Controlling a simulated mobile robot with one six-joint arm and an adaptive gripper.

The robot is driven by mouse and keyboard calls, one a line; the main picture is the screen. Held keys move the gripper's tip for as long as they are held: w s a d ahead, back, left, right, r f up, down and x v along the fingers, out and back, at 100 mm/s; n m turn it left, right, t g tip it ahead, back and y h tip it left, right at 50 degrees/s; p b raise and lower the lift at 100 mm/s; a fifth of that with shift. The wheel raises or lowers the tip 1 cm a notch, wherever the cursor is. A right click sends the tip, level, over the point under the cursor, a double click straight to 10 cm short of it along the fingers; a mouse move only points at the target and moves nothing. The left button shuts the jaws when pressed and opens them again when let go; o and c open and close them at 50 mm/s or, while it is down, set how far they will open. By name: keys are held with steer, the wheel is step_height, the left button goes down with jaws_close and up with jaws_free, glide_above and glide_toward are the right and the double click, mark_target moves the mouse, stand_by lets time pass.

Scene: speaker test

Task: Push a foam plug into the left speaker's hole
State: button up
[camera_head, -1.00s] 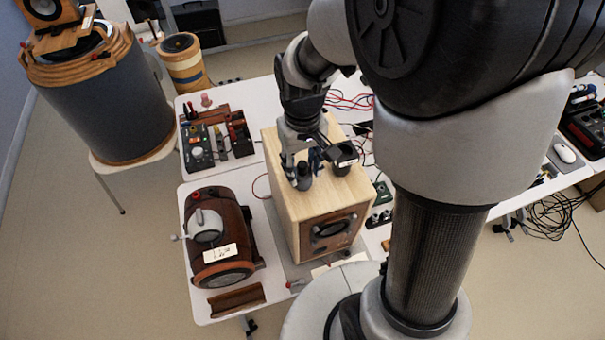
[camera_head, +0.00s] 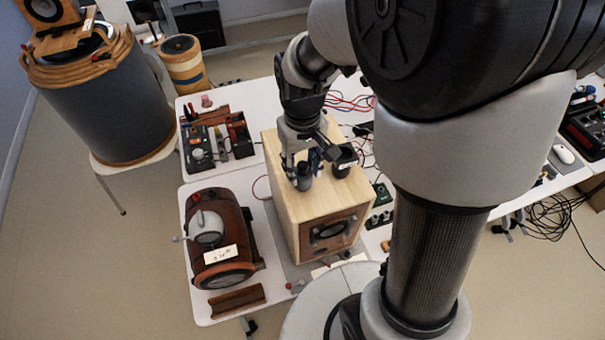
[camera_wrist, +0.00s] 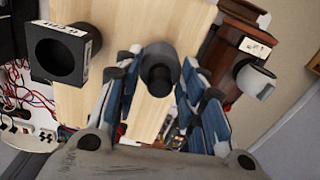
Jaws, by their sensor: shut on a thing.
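A light wood speaker box (camera_head: 290,200) stands on the white table, with a round driver (camera_head: 331,230) in its front face. My gripper (camera_head: 303,165) points down over its top and is shut on a dark plug (camera_head: 303,180). In the wrist view the plug (camera_wrist: 159,78) sits between my blue-padded fingertips (camera_wrist: 160,85); a grey cylindrical part surrounds it or belongs to it, I cannot tell which. Whether its lower end touches the box top is unclear. A red-brown rounded unit (camera_head: 222,245) with a label lies left of the box. No speaker hole is clearly visible.
A brown trough (camera_head: 236,300) lies at the table's front left. Instruments (camera_head: 205,145) and red cables (camera_head: 350,102) are behind.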

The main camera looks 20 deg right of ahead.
steer(key=shift+r+p, duration=1.55)
steer(key=shift+r, duration=0.6)
